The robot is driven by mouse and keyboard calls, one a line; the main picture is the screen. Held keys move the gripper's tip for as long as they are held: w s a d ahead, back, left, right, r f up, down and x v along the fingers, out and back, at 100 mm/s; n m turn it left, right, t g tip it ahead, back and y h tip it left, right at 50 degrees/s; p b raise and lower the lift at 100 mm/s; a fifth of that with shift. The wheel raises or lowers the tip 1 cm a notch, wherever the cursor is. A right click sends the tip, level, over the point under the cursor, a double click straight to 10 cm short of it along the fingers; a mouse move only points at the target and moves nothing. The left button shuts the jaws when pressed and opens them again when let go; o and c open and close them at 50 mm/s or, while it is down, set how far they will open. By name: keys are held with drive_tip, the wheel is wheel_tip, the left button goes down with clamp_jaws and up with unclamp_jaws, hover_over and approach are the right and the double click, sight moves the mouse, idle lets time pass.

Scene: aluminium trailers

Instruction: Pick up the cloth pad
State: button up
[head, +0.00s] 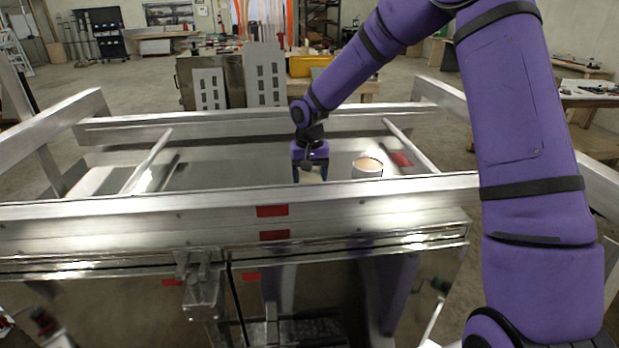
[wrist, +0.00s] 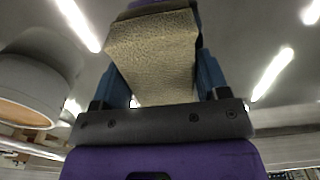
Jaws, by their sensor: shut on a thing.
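The cloth pad (wrist: 155,55) is beige and rough-textured. In the wrist view it lies between the two blue fingers of my gripper (wrist: 160,14), which is shut on it. In the head view my gripper (head: 309,172) is low inside the aluminium trailer, just beyond its near rail. A small pale bit of the pad shows there below the purple wrist; the rest is hidden by the gripper and the rail. I cannot tell whether the pad touches the trailer floor.
A pale round container (head: 367,169) stands close to the right of my gripper; it is at the left in the wrist view (wrist: 28,90). The trailer's near rail (head: 150,210) and slanted bars (head: 149,158) surround the space. The floor left of the gripper looks clear.

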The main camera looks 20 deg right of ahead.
wheel_tip(320, 180, up, 10)
idle(0.5)
drive_tip(key=o, duration=0.4)
drive_tip(key=shift+c, duration=1.2)
